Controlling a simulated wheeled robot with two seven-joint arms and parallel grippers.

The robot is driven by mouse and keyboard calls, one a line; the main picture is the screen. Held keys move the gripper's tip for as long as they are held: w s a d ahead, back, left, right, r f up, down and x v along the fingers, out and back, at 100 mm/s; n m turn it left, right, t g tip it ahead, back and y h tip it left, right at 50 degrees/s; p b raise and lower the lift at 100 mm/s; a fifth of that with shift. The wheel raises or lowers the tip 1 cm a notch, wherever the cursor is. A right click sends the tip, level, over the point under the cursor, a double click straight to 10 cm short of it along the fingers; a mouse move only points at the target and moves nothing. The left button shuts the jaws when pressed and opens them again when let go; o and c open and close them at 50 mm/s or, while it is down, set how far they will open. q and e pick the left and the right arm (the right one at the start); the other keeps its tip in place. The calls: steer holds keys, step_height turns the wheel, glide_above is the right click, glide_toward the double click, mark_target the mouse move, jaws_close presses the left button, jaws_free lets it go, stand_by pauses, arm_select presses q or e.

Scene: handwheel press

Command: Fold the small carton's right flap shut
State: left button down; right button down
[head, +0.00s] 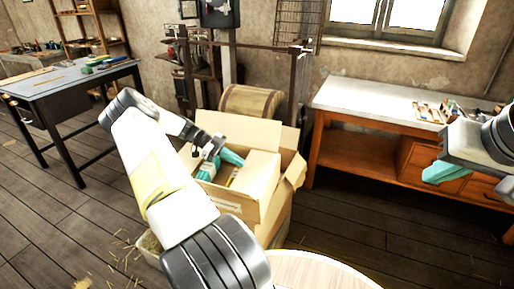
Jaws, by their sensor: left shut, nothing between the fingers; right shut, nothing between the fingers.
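The small carton (222,202) is open at the top, in the middle of the head view. Its back flap (243,130) stands up. Its right flap (293,182) hangs outward, tilted, on the right side. Another cardboard panel (260,175) stands beside it, towards the carton's middle. My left gripper (222,162), with teal fingers, is shut and empty over the carton's opening, left of the right flap. Whether it touches the cardboard is unclear. My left arm hides the carton's left side. My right gripper (444,173) is shut and empty, well right of the carton, before the workbench.
A round wooden top (322,272) is at the bottom edge. A wooden barrel (251,103) and a dark metal frame (299,85) stand behind the carton. A workbench (362,98) is at the right, a dark table (70,80) at the left. Floor right of the carton is clear.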

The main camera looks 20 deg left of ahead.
arm_select(q)
steer(key=shift+a+f, duration=0.2)
steer(key=shift+f, duration=1)
steer(key=shift+r, duration=0.2)
